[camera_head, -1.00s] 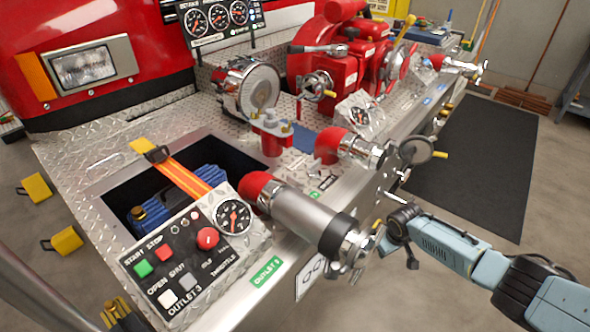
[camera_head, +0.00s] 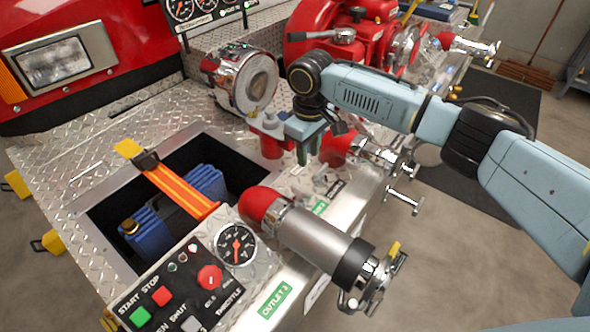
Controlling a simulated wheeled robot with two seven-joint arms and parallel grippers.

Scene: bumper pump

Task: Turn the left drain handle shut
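A chrome T-shaped handle (camera_head: 404,199) sticks out from the front edge of the metal deck, below the middle outlet (camera_head: 374,155). It looks like a drain handle, but I cannot tell for sure that it is the left one. My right gripper (camera_head: 310,146) points down above the deck, left of the T-handle and apart from it. It is beside the grey-topped red post (camera_head: 269,138) and in front of the red elbow of the middle outlet. Its fingers are partly hidden, and their opening is unclear. My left gripper is not in view.
A long chrome outlet with a black collar (camera_head: 318,244) juts over the front edge. A control panel with a gauge (camera_head: 236,244) stands beside it. An open well (camera_head: 106,209) holds blue cans under an orange strap. The floor in front is clear.

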